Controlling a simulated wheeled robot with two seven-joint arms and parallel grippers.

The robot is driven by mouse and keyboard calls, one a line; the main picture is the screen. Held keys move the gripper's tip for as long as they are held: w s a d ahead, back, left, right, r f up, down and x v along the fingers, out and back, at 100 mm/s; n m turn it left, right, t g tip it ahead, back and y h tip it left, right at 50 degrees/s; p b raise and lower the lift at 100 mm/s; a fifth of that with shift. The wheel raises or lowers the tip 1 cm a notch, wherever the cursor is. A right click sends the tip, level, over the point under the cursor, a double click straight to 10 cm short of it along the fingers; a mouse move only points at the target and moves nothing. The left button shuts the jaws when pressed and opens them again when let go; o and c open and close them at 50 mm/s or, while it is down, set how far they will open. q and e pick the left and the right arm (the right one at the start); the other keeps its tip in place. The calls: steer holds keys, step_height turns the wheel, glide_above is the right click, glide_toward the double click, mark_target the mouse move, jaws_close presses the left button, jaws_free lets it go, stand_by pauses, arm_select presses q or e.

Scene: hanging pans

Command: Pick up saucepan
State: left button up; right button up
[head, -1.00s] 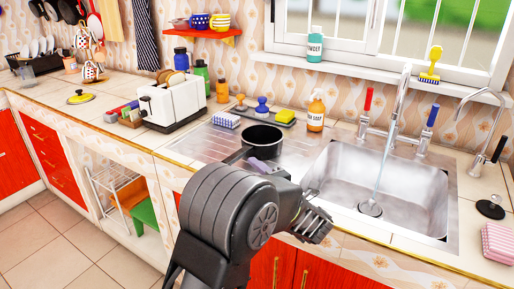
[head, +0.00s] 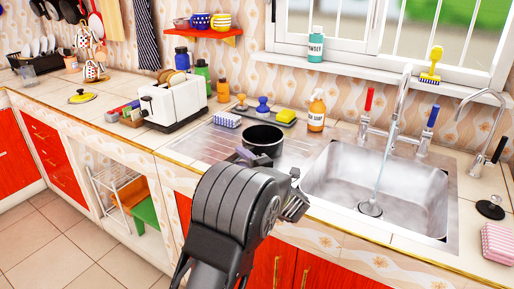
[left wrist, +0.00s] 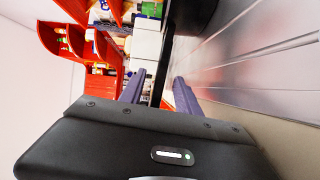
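The black saucepan (head: 263,139) stands upright on the ribbed steel drainboard, left of the sink. Its handle points toward the front left and is partly hidden by my gripper in the head view. In the left wrist view the dark pan (left wrist: 192,14) is at the top edge. My left gripper (head: 252,158) is at the handle, its purple fingers close to the pan. In the left wrist view the left gripper (left wrist: 158,92) has its fingers apart, one on each side of the black handle, with a gap on the left side. My right gripper is not in view.
The sink (head: 385,190) with running tap lies to the right. A white toaster (head: 175,103) stands to the left. A striped sponge (head: 227,119), an orange bottle (head: 316,114) and a yellow sponge on a tray (head: 285,116) stand behind the pan.

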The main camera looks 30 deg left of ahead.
arm_select(q)
steer(key=x, duration=0.4)
steer(key=shift+c, duration=0.2)
stand_by(0.3)
jaws_close()
stand_by(1.2)
